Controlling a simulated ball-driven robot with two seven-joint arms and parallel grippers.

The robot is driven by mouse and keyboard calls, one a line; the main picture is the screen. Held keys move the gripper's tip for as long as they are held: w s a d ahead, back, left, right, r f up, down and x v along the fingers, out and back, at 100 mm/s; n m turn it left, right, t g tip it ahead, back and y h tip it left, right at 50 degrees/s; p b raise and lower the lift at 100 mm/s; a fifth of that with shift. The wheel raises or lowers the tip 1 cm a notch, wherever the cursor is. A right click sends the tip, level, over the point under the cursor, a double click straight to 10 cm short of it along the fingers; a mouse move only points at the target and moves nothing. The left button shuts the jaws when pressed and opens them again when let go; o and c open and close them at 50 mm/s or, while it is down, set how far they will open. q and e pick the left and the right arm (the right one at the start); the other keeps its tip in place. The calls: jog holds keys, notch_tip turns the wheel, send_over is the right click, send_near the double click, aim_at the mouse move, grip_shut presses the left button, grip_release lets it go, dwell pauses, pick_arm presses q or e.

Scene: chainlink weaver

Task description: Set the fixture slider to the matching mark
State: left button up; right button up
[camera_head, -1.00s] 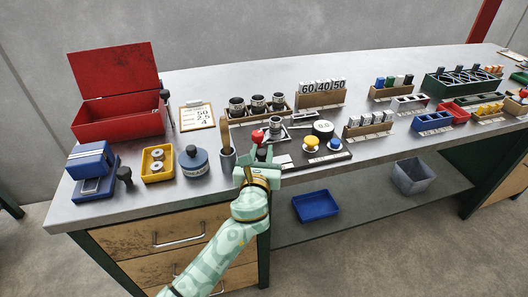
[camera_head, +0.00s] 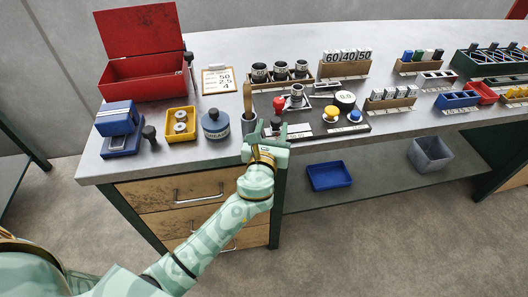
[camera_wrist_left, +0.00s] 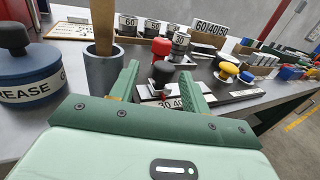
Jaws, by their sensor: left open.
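The fixture is a dark base plate (camera_head: 312,134) near the bench's front edge. At its left front stands a black knob (camera_head: 276,122), apparently the slider's, beside a pale scale strip (camera_head: 300,135). In the left wrist view the black knob (camera_wrist_left: 162,73) stands beyond and between my fingers, with a label (camera_wrist_left: 171,103) reading about "30 40" below it. My left gripper (camera_head: 268,132) is open and empty at the fixture's front left; contact with the knob cannot be told. A clipboard (camera_head: 218,80) shows "50", "2.5" and "4". My right gripper is not in view.
A red knob (camera_head: 279,103), yellow knob (camera_head: 330,113) and blue knob (camera_head: 354,116) stand on the fixture. A grey cup with a wooden handle (camera_wrist_left: 104,75) is close left of my fingers, beside the grease pot (camera_head: 215,124). Racks fill the bench behind.

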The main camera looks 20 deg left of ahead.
pick_arm(q)
jog(key=p+v, duration=0.1)
jog(key=v, duration=1.2)
jog(key=shift+s, duration=0.15)
